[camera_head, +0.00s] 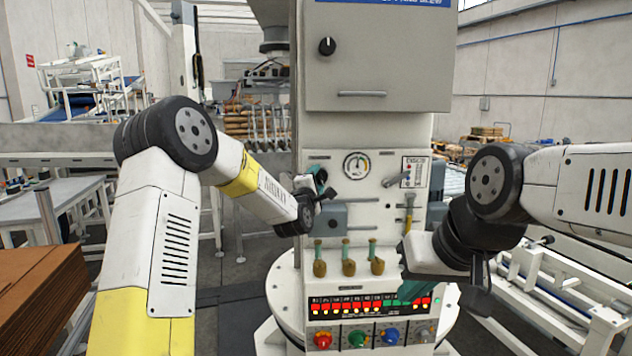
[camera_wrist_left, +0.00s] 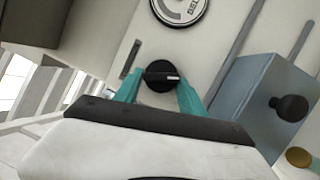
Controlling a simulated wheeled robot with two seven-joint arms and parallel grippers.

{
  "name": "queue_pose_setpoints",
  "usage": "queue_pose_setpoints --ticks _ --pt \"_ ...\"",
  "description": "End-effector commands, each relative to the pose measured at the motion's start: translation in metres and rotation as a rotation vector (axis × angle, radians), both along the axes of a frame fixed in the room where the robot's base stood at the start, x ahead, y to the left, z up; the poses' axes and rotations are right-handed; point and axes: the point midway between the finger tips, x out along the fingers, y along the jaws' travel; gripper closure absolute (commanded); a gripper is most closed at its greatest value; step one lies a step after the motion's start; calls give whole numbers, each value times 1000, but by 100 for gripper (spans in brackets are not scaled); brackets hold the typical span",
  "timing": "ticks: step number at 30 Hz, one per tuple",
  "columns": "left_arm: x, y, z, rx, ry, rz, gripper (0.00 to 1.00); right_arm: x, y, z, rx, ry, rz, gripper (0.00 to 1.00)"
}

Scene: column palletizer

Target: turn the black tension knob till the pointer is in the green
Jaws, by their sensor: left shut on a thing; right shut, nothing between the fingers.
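The black tension knob (camera_wrist_left: 160,78) with a pale line on it sits between the teal fingers of my left gripper (camera_wrist_left: 158,92) in the left wrist view. My left gripper (camera_head: 318,174) is shut on it in the head view, left of the round gauge (camera_head: 357,165). The gauge has a white face with coloured marks; its pointer is too small to read. In the left wrist view only the gauge's lower rim (camera_wrist_left: 180,12) shows. My right gripper (camera_head: 412,290) is shut and empty, low in front of the lamp row at the right.
A grey-blue box with a black knob (camera_wrist_left: 290,107) is beside the tension knob. Below are several brass-and-green levers (camera_head: 348,264), a lamp row (camera_head: 350,305) and coloured knobs (camera_head: 357,338). A cabinet (camera_head: 378,60) with another black knob is above. Brown boards (camera_head: 40,300) lie at left.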

Motion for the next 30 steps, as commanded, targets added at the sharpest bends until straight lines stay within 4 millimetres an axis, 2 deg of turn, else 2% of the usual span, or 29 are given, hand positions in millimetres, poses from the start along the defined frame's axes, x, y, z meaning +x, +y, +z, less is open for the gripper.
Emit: queue_pose_setpoints --ticks 13,14,16,26,30 --pt "-1 -1 -2 13 5 -2 93 0 0 0 0 0 0 100" --pt "-1 -1 -2 13 5 -2 46 0 0 0 0 0 0 100" --pt "-1 -1 -2 13 5 -2 33 0 0 0 0 0 0 100" --pt "-2 0 -2 11 3 -1 33 0 0 0 0 0 0 100" --pt "-16 4 -4 12 4 0 33 0 0 0 0 0 0 100"
